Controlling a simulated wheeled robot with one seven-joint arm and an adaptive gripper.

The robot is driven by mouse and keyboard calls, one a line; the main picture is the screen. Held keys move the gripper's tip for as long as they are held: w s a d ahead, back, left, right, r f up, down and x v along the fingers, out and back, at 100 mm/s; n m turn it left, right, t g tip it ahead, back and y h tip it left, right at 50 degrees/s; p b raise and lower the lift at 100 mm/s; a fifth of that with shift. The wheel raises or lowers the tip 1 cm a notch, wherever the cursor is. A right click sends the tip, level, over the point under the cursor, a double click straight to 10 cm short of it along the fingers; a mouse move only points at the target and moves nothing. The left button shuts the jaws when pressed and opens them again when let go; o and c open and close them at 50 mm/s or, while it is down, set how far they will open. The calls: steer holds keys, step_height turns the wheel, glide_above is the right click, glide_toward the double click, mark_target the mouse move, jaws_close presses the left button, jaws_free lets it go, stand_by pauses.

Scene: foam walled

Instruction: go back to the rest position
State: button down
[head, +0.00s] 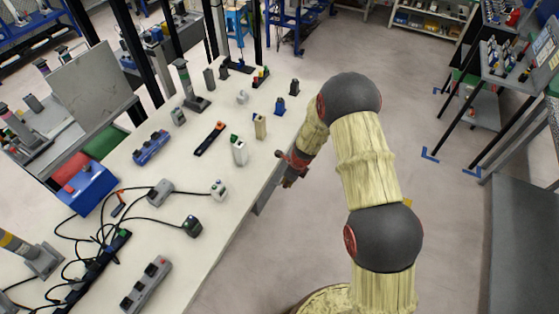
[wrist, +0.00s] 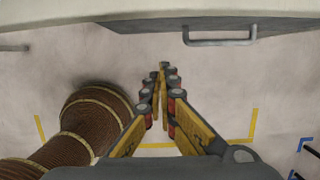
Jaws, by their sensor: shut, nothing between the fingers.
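My gripper (head: 291,168) is at the right edge of the long white workbench (head: 215,215) in the head view, partly hidden behind my arm's wrist. In the wrist view my gripper (wrist: 162,70) has its two fingers together at the tips, with nothing between them. Below it the wrist view shows bare floor, with the bench edge and a metal handle (wrist: 219,42) at the top. A brown ribbed round shape at the lower left of the wrist view looks like part of my own body.
A blue box (head: 87,185) is at left. Open floor (head: 440,120) lies right of my arm; grey racks stand far right.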

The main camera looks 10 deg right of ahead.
steer(key=s+r+n+g, duration=0.3)
steer(key=s+n, duration=0.7)
steer(key=n, duration=0.1)
steer(key=s+d+r+n+t+b, duration=0.2)
steer(key=s+r+n, duration=0.2)
steer(key=s+r, duration=0.3)
steer(key=s+d+r+n+t+h+b, duration=0.1)
steer(key=s+r+n, duration=0.4)
steer(key=r, duration=1.2)
steer(key=s+d+r+n+t+h+b, duration=0.1)
steer(key=s+d+r+n+t+b, duration=0.2)
steer(key=s+r, duration=0.8)
steer(key=shift+d+r+n+t+b, duration=0.35)
steer(key=shift+d+r+n+t, duration=0.15)
steer(key=shift+d+r+n, duration=0.4)
steer(key=shift+s+f, duration=0.1)
